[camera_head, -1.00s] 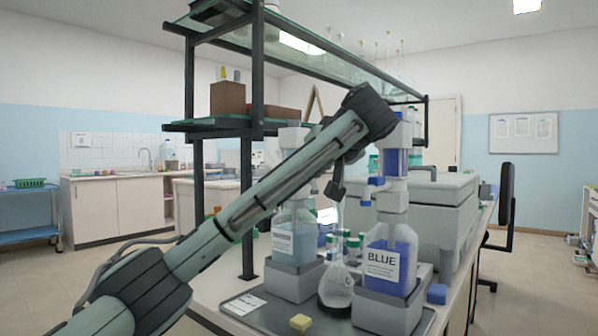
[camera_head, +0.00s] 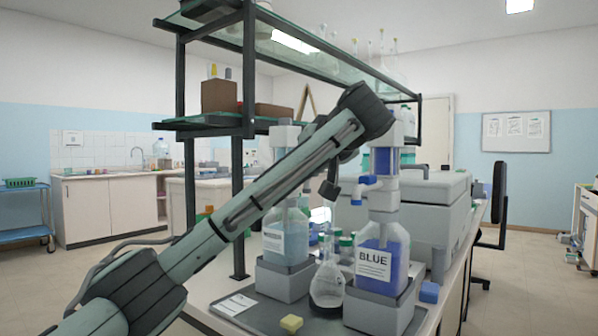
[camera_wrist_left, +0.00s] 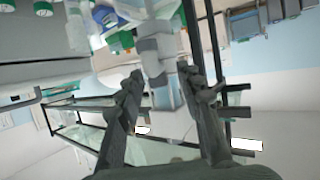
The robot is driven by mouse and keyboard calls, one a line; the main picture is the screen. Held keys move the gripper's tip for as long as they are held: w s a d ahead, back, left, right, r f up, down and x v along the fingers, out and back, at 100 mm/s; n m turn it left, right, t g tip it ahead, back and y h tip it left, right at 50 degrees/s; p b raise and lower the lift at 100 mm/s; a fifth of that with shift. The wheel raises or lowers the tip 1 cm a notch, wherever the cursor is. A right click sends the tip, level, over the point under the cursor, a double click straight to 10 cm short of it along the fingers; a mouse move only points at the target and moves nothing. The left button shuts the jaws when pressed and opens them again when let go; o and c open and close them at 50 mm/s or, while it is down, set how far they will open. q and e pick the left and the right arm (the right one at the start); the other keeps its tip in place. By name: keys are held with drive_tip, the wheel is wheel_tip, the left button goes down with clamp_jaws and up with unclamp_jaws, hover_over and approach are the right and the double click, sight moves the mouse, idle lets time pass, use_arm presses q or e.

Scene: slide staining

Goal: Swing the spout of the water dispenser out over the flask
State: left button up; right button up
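The water dispenser (camera_head: 286,236) is a clear bottle with pale blue liquid on a grey block. My left arm crosses in front of its upper part, and I cannot make out its spout. The round flask (camera_head: 328,284) with clear liquid stands between this bottle and the BLUE dispenser (camera_head: 382,252). My left gripper (camera_head: 334,180) is above the flask, between the dispenser tops. In the left wrist view, its fingers (camera_wrist_left: 164,74) are apart, with a pale grey-blue dispenser part (camera_wrist_left: 160,55) showing between or beyond them. Contact cannot be told. My right gripper is out of view.
A dark tray (camera_head: 262,317) carries the bottles, flask, a yellow block (camera_head: 291,324) and a white card (camera_head: 233,304). The dark shelf frame (camera_head: 249,100) rises behind my arm. A grey machine (camera_head: 436,215) stands behind the BLUE dispenser, whose blue-handled spout (camera_head: 366,187) points left.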

use_arm(q)
drive_tip(key=v, duration=1.2)
drive_tip(key=shift+f, duration=0.1)
drive_tip(key=shift+c, duration=0.5)
